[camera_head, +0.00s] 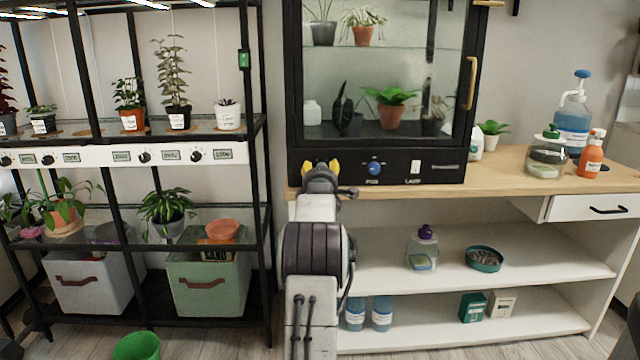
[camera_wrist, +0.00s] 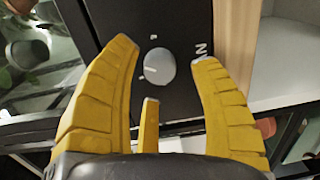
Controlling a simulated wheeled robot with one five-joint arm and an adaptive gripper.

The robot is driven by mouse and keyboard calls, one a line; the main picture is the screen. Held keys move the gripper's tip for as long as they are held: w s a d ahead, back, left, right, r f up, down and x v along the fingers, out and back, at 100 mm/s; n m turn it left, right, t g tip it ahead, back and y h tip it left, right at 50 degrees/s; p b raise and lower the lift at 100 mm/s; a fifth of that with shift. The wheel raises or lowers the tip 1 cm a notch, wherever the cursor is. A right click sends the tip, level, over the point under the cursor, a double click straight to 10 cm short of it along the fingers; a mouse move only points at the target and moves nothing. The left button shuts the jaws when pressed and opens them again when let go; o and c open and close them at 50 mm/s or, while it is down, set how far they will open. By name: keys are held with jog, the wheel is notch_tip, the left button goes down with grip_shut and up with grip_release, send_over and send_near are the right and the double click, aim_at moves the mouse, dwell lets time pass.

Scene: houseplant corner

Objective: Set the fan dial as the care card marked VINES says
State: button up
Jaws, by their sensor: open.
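In the wrist view, a round pale grey dial (camera_wrist: 158,67) sits on the black cabinet panel, with letters that look like the end of "FAN" (camera_wrist: 203,50) beside it, partly covered by a finger. I cannot make out its pointer setting. My gripper (camera_wrist: 165,75) is open, its yellow fingers on either side of the dial; contact is not clear. In the head view, my gripper (camera_head: 321,168) is at the left part of the panel and hides this dial. Small white labels show on the shelf plants, but no card reading VINES is legible.
A blue knob (camera_head: 375,168) and a lamp switch (camera_head: 415,167) are right of my gripper on the glass cabinet (camera_head: 388,70). The plant rack (camera_head: 262,160) stands left. Bottles (camera_head: 572,125) stand on the wooden top at right; the bench top before the cabinet is narrow.

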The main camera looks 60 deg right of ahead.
jog(key=v, duration=1)
jog(key=shift+a, duration=0.2)
jog(key=shift+r, duration=0.1)
dwell(0.4)
